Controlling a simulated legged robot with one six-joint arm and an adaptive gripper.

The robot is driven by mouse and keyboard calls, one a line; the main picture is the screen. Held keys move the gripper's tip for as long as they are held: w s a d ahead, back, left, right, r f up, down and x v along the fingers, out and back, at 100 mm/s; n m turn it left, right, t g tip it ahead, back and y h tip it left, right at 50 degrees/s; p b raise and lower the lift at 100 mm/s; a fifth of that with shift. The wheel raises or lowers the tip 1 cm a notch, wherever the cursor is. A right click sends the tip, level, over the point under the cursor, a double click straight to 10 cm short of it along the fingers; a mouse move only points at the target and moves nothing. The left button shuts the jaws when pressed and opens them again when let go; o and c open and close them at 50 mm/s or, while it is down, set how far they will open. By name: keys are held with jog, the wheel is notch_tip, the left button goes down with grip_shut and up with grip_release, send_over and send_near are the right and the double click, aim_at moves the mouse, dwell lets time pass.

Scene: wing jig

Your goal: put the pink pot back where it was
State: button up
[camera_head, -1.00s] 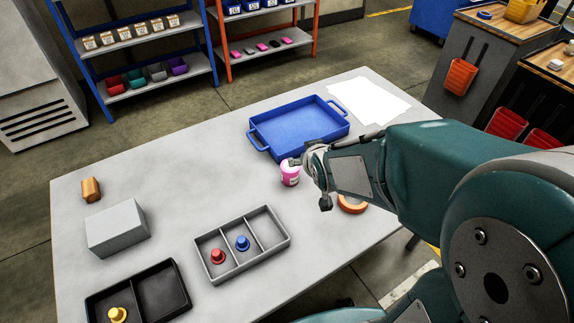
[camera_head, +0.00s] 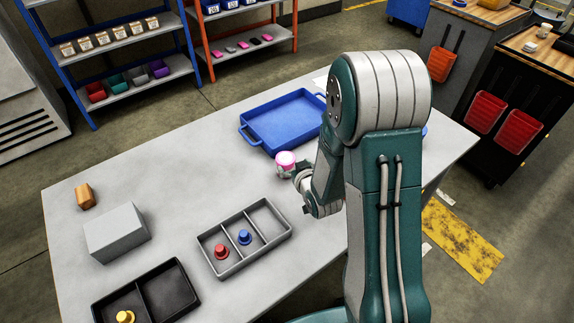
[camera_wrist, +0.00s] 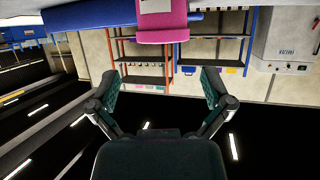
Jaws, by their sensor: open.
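The pink pot (camera_head: 286,157) is on the grey table, just in front of the blue tray's near edge. Its lower part is hidden behind my gripper (camera_head: 291,172) in the head view. In the wrist view, which looks upside down, the pot (camera_wrist: 163,20) shows at the top with a pale label. My gripper's two fingers (camera_wrist: 162,85) are spread wide with nothing between them. The pot lies beyond the fingertips, toward the top of that picture, apart from them.
A blue tray (camera_head: 290,122) is behind the pot. A grey divided tray (camera_head: 283,240) holds a red peg (camera_head: 221,251) and a blue peg (camera_head: 244,237). A black tray (camera_head: 178,292), a grey box (camera_head: 116,232) and an orange-brown block (camera_head: 85,196) are at left. My arm covers the table's right part.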

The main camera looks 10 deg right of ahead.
aim_at(286, 160)
jog(key=x, duration=0.2)
jog(key=shift+w+a+f, duration=0.2)
jog(key=shift+w+a, duration=0.05)
jog(key=shift+a, duration=0.1)
jog(key=x, duration=0.3)
jog(key=shift+w+f, duration=0.2)
jog(key=shift+f, duration=0.15)
jog(key=shift+w+f, duration=0.1)
jog(key=shift+w, duration=0.35)
jog(key=c, duration=1.1)
jog(key=shift+o, duration=0.2)
